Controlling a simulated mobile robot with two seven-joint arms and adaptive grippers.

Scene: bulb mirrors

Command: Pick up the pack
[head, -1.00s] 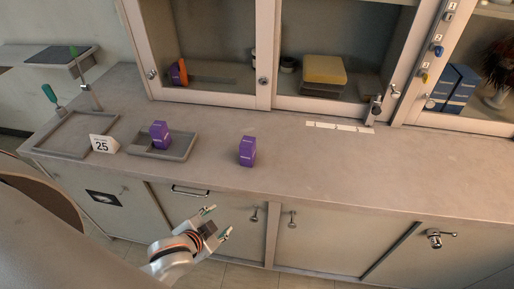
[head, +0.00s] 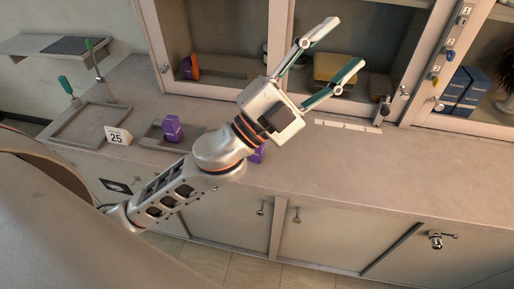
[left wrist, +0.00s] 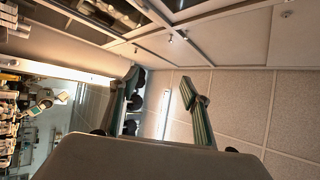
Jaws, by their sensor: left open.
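One purple pack (head: 173,128) stands upright in the small grey tray (head: 148,139) on the left part of the counter. A second purple pack (head: 257,156) stands on the open counter and is mostly hidden behind my left arm; only a sliver shows. My left gripper (head: 347,42) is raised above the counter in front of the glass cabinet, fingers spread and empty, pointing up and right, away from both packs. In the left wrist view its open fingers (left wrist: 160,84) hold nothing, and neither pack can be made out there. My right gripper is not in view.
A card reading 25 (head: 118,136) stands beside a larger empty tray (head: 86,124) at the left. A white strip (head: 347,126) lies near the cabinet. The counter to the right (head: 420,175) is clear. The cabinet holds a yellow block (head: 335,68).

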